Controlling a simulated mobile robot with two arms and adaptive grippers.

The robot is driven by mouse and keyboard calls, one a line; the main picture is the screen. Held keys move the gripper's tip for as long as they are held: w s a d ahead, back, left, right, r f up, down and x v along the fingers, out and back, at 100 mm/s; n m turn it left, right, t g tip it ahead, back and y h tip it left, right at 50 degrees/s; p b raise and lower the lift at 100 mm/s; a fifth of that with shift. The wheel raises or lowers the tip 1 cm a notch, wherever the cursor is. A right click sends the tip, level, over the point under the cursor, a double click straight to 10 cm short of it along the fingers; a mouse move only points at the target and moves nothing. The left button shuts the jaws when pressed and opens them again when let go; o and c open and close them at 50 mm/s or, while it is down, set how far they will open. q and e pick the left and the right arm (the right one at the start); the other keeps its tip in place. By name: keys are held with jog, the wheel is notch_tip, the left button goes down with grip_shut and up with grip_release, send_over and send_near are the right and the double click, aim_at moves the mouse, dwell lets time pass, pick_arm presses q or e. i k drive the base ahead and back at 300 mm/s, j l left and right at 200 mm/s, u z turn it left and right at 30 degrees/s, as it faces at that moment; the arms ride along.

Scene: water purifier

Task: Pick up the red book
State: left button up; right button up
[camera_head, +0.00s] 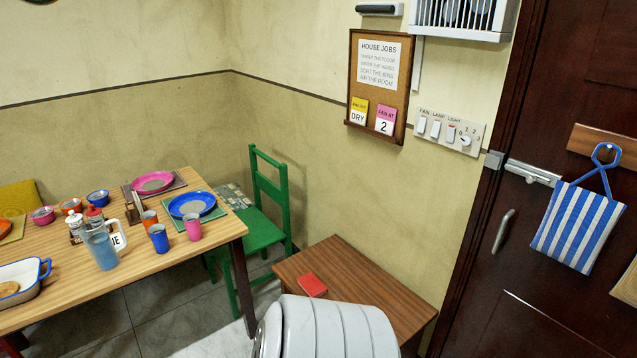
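The red book (312,285) lies flat on the left part of a small brown wooden table (355,270) in the corner by the door. It is small and its top is free, with nothing on it. Neither of my grippers is in view, so I cannot see how they stand relative to the book.
A white ribbed rounded shape (325,330) at the bottom edge hides the small table's front; I cannot tell what it is. A green chair (270,195) stands left of the small table. The dining table (70,275) holds dishes and cups. A dark door (560,110) is at right.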

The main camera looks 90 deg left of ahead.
aim_at(313, 288)
jog(key=u, duration=2.8)
